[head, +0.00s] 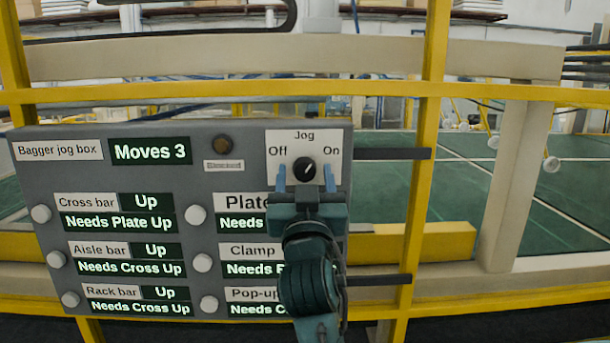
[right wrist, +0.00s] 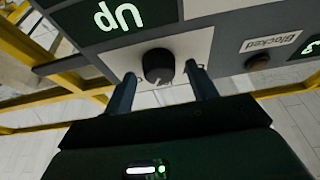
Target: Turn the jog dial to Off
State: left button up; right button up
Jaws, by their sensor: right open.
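The jog dial (head: 305,169) is a black round knob on a white plate (head: 281,140) marked Jog, Off at left and On at right. Its pale pointer line leans up and right, toward On. My right gripper (head: 305,180) is open, with one finger on each side of the dial. In the right wrist view the dial (right wrist: 158,66) shows between the two fingertips, with gaps visible on both sides. My left gripper is not in view.
The grey bagger jog box (head: 190,180) carries lit labels and several round pale buttons. A brown lamp (head: 222,144) sits left of the dial plate. A yellow post (head: 425,130) stands just right of the box, with yellow rails behind.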

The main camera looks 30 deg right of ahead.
jog(key=c, duration=1)
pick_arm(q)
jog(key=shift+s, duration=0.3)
